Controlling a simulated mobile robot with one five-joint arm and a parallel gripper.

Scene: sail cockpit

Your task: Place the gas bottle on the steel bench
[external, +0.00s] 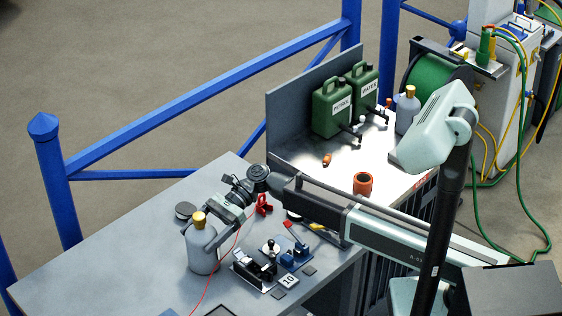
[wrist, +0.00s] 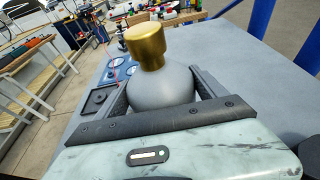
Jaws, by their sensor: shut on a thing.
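The gas bottle (external: 202,258) is grey with a brass-coloured cap and stands upright at the grey worktop (external: 120,262). My gripper (external: 204,232) is shut on its upper body, just below the cap. In the wrist view the bottle (wrist: 162,84) sits between both fingers, its cap towards the camera. I cannot tell whether its base touches the worktop. The bright steel bench (external: 325,178) adjoins the worktop at the back right, with a grey back panel. A second, similar bottle (external: 406,112) stands on it at the right.
Green jerrycans (external: 331,108) stand along the bench's back, with an orange cup (external: 363,184) near its front edge. Clamps and small devices (external: 268,258) lie right of the held bottle. A blue rail (external: 200,118) runs behind. The worktop's left part is clear.

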